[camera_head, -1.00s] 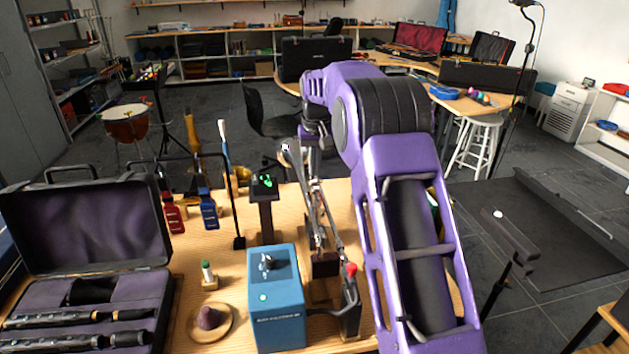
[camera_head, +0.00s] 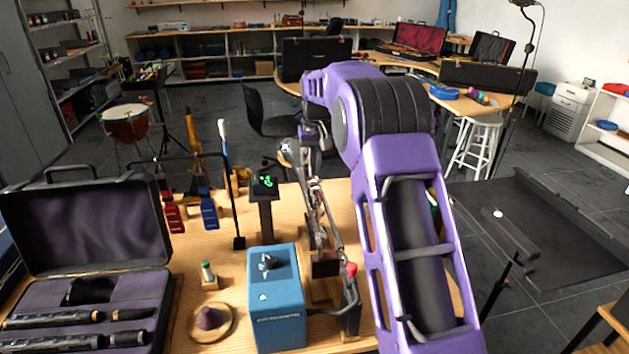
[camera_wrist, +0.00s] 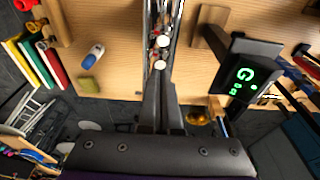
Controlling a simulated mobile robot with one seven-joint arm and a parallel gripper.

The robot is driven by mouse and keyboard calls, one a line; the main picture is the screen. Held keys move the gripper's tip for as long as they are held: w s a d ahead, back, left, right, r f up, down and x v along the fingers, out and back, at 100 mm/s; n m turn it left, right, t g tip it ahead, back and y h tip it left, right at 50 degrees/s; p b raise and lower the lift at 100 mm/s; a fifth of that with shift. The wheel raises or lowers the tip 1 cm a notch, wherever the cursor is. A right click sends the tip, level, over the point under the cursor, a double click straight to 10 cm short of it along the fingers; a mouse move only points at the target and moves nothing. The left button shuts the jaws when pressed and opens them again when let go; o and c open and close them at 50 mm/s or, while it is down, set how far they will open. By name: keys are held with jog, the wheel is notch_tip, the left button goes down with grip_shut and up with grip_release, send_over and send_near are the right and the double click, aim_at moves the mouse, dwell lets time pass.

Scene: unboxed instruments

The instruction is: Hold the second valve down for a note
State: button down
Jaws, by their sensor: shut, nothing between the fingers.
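The silvery trumpet (camera_head: 327,222) stands in a holder on the wooden table, partly hidden by my arm in the head view. In the wrist view its tubing and valves run up the middle, with pale round valve caps (camera_wrist: 162,41) in a row. My gripper (camera_wrist: 159,75) is shut and empty, its fingertips at the nearest visible cap (camera_wrist: 160,65). I cannot tell whether they touch it or whether a valve is down. A black stand display (camera_wrist: 247,78) shows a green G; it also shows in the head view (camera_head: 265,182).
An open case (camera_head: 90,235) with dark instrument pieces is at left. Books (camera_wrist: 50,65) stand at the table's edge.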

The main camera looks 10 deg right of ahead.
jog(key=shift+f, duration=0.2)
jog(key=shift+f+b, duration=0.65)
jog(key=shift+f, duration=0.6)
dwell(0.4)
notch_tip(320, 180, up, 5)
jog(key=p, duration=0.5)
jog(key=shift+r, duration=0.2)
jog(key=shift+r+b, duration=0.35)
jog(key=shift+r, duration=0.5)
